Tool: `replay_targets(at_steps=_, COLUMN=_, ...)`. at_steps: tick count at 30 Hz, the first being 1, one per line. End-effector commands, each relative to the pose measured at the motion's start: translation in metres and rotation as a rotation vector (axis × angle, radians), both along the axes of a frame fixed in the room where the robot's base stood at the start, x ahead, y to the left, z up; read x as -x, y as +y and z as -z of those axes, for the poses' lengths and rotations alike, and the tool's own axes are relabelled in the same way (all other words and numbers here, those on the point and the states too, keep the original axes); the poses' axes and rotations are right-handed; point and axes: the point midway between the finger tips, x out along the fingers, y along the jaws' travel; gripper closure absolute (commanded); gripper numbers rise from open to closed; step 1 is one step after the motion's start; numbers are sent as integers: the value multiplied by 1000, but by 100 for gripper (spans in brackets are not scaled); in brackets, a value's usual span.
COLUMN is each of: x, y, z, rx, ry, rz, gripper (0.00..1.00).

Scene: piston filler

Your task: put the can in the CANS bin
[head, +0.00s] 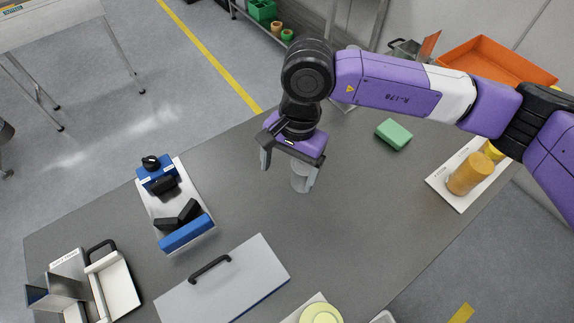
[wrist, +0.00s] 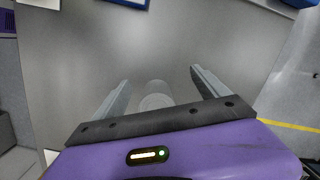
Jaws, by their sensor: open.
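A pale grey, partly see-through cylinder (head: 301,179) stands upright on the dark table, just under my gripper; it may be the can, but I cannot read any marking on it. My gripper (head: 289,168) is open and points down over it. In the wrist view the cylinder (wrist: 156,92) lies between the two spread fingers (wrist: 160,80), nearer the left one, with gaps visible on both sides. No bin with a readable CANS label shows. An orange open tray (head: 478,62) is at the back right, partly behind my arm.
A green block (head: 394,134) lies right of my gripper. A blue and white fixture (head: 165,222) stands left, a handled grey panel (head: 225,285) in front. Table around the cylinder is clear.

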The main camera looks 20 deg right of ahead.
Motion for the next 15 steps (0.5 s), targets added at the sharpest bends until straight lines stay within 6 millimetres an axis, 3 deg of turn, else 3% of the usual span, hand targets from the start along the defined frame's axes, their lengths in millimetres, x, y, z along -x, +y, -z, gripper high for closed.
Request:
replay_targets(at_steps=1, x=-5, y=-20, z=1, rx=56, ry=-14, rz=-4, gripper=15)
replay_targets(at_steps=5, x=-11, y=-47, z=4, rx=134, ry=-27, rz=-12, gripper=15)
replay_targets(at_steps=15, x=-13, y=-51, z=34, rx=142, ry=-28, rz=-11, gripper=15)
